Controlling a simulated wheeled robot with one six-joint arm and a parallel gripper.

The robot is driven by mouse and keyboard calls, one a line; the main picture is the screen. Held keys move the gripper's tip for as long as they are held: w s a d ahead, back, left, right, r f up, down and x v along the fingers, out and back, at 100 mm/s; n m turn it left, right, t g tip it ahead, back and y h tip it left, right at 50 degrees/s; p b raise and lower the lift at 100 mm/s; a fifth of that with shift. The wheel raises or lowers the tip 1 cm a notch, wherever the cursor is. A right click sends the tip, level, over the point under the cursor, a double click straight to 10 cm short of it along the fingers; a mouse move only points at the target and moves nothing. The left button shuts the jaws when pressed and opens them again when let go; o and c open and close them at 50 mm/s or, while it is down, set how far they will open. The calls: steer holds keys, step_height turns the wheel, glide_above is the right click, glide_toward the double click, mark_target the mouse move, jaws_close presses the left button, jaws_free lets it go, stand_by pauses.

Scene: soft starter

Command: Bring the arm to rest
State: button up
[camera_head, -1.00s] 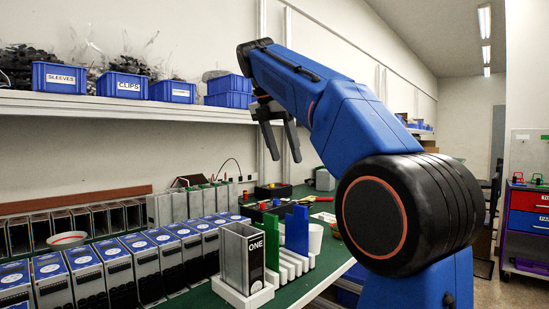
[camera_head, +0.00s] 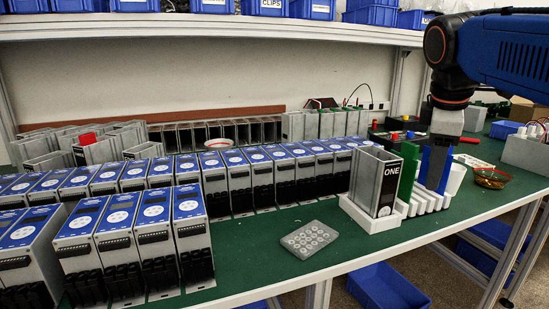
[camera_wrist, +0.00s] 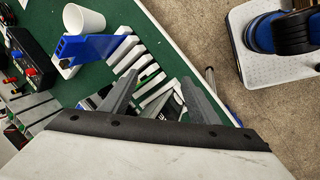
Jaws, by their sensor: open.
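My arm (camera_head: 505,50) reaches in from the upper right in the head view. My gripper (camera_head: 446,122) points down over the right part of the bench, close to the slotted white rack (camera_head: 424,200) and the blue board (camera_head: 434,165) standing in it. In the wrist view, my gripper (camera_wrist: 158,70) has its two fingers spread apart, with nothing held between them. The blue board (camera_wrist: 95,48) lies to the left of the fingers there, and the white rack (camera_wrist: 140,62) shows beyond them. In the head view, I cannot tell the gap between gripper and board.
A grey housing marked ONE (camera_head: 374,180) stands in a white holder left of the rack, beside a green board (camera_head: 407,170). A keypad plate (camera_head: 309,240) lies in front. Blue-topped units (camera_head: 173,235) crowd the left. A white cup (camera_wrist: 83,22) and brown bowl (camera_head: 490,178) are nearby.

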steer(key=s+a+f+m, duration=0.1)
steer(key=s+f+m, duration=0.3)
steer(key=f, duration=0.5)
steer(key=s+a+f+m+t+y, duration=0.1)
steer(key=s+a+f+m, duration=0.1)
steer(key=s+f, duration=0.4)
steer(key=s+a+f+m+y, duration=0.1)
steer(key=s+f+m, duration=0.4)
steer(key=f, duration=0.6)
steer(key=shift+s+a+f+m+t, duration=0.2)
steer(key=shift+a+f+m+t, duration=0.1)
steer(key=shift+a+f, duration=0.15)
